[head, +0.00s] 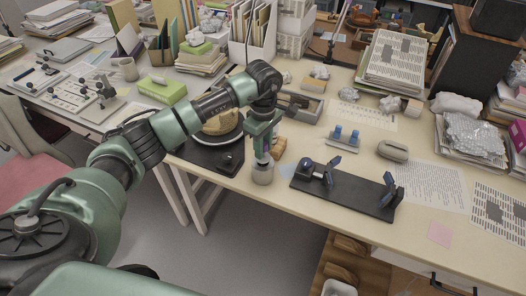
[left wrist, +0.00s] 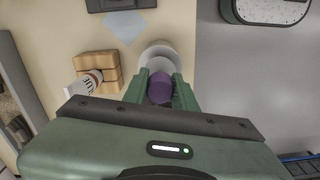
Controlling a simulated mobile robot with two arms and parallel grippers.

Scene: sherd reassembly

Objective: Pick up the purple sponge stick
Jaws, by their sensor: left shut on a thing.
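The purple sponge stick (left wrist: 160,88) shows end-on in the left wrist view, between the two green fingers of my left gripper (left wrist: 159,92). The fingers are shut on it. In the head view my left gripper (head: 263,148) points down over a small pale grey cup (head: 262,175) near the table's front edge. The cup also shows behind the fingertips in the left wrist view (left wrist: 160,54). The lower part of the stick is hidden, so I cannot tell how far it stands inside the cup. My right gripper is not in view.
A black stand with blue clamps (head: 345,193) lies right of the cup. A tan block (left wrist: 100,66) and a white labelled tube (left wrist: 88,87) are close to the cup. A grey rounded object (head: 393,150) and papers (head: 425,185) lie further right.

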